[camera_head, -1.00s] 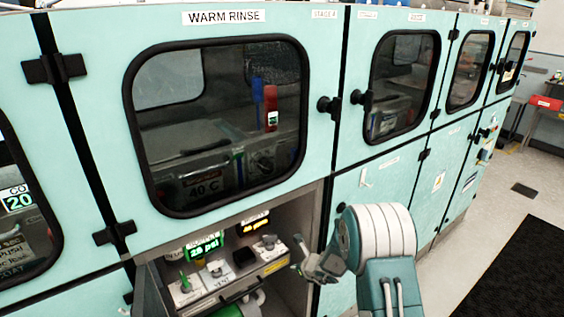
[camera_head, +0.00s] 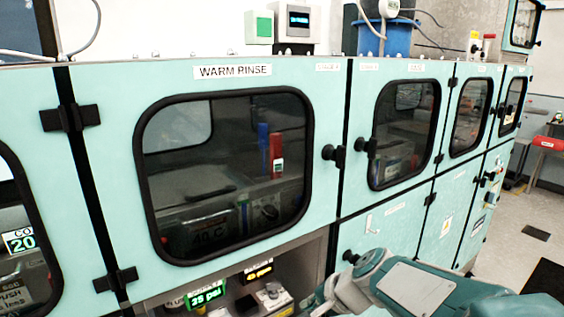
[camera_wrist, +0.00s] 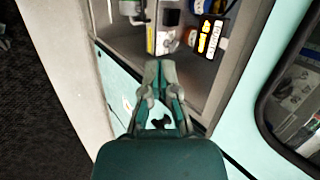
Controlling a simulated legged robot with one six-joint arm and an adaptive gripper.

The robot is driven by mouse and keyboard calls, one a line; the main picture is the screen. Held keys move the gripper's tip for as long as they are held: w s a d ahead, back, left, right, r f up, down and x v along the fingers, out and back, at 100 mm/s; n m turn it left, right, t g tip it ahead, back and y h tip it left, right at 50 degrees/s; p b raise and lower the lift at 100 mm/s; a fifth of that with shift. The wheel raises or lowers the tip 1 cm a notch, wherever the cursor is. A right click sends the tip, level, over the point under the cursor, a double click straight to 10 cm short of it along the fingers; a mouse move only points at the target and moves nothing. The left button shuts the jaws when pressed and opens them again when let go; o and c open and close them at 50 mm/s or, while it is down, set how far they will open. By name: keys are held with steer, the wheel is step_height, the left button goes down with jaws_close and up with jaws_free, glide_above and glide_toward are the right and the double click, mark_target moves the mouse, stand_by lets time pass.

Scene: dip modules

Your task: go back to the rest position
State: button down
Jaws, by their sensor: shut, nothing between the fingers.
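My gripper (camera_wrist: 158,68) shows in the wrist view with its fingertips together and nothing between them. It points toward the open lower compartment (camera_wrist: 205,75) of the warm rinse module and appears apart from its fittings. In the head view my arm reaches in from the lower right, and the gripper end is at the bottom edge, partly cut off, in front of the right side of that compartment.
The warm rinse door (camera_head: 325,110) is shut, with a dark window (camera_head: 225,170). Green (camera_head: 205,293) and yellow (camera_head: 258,270) displays sit in the compartment below. More teal doors run to the right. Open floor (camera_head: 515,240) lies at the far right.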

steer(key=s+d+r+n+h, duration=0.1)
steer(key=s+d+n+h, duration=0.2)
steer(key=s, duration=0.5)
steer(key=s+d+r+n+h, duration=0.2)
steer(key=s+d+n, duration=0.4)
steer(key=s, duration=0.3)
steer(key=shift+s+d+r+t+h, duration=0.2)
steer(key=shift+s+d+t+h, duration=0.1)
steer(key=shift+d+h, duration=0.3)
